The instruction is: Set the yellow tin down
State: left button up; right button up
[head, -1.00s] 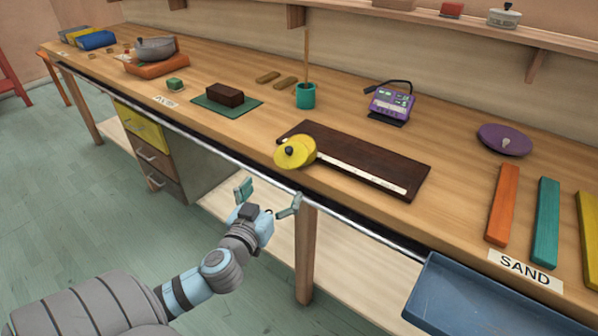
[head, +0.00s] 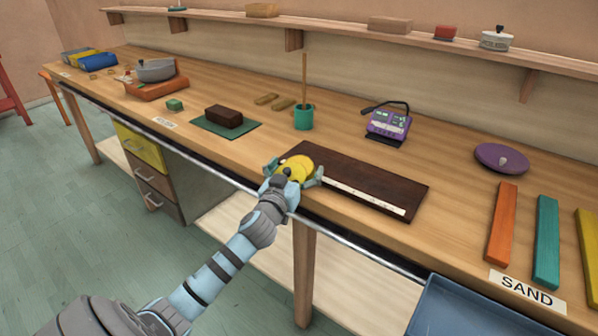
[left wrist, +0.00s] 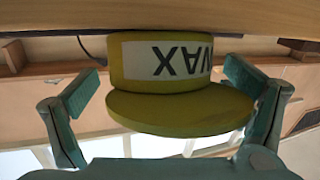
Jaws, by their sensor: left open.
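The yellow tin (head: 299,164) is at the left end of a dark board (head: 375,187), near the bench's front edge. The left wrist view is upside down; there the tin (left wrist: 160,105) has a white WAX label and a wider yellow lid. Its body meets the wood surface and it looks upright. My left gripper (head: 294,173) is open around the tin, one finger on each side. The left wrist view shows gaps between both fingers and the tin. The gripper hides the tin's front in the head view. My right gripper is out of view.
A teal pot with a stick (head: 303,118) and a purple device (head: 388,123) stand behind. A brown block (head: 223,116) on a green mat is to the left. Orange (head: 502,225) and teal bars lie at right, above a blue tray (head: 465,310). A shelf runs along the back.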

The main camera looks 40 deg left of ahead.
aim_at(296, 167)
pick_arm(q)
jog(key=shift+s+r, duration=0.1)
jog(key=shift+r, duration=0.05)
jog(key=c, duration=1.8)
notch_tip(296, 167, up, 19)
jog(key=p, duration=0.6)
jog(key=d+r+m+h, duration=0.3)
jog(key=d+r+h, duration=0.15)
jog(key=d, duration=0.25)
jog(key=s+d+f+m+h, duration=0.3)
jog(key=s+d+h, duration=0.1)
jog(key=s+d, duration=0.25)
jog(key=s+d+f+m+h, duration=0.35)
jog(key=s+d+h, duration=0.2)
jog(key=d, duration=0.25)
jog(key=shift+g, duration=0.7)
jog(key=s+f, duration=0.2)
jog(key=f, duration=0.1)
jog(key=s+d+f, duration=0.1)
jog(key=s+f, duration=0.2)
jog(key=s+d+f, duration=0.1)
jog(key=s+f, duration=0.1)
jog(key=f, duration=0.1)
jog(key=shift+s+d+p, duration=0.15)
jog(key=shift+s+p, duration=0.15)
jog(key=shift+s, duration=0.05)
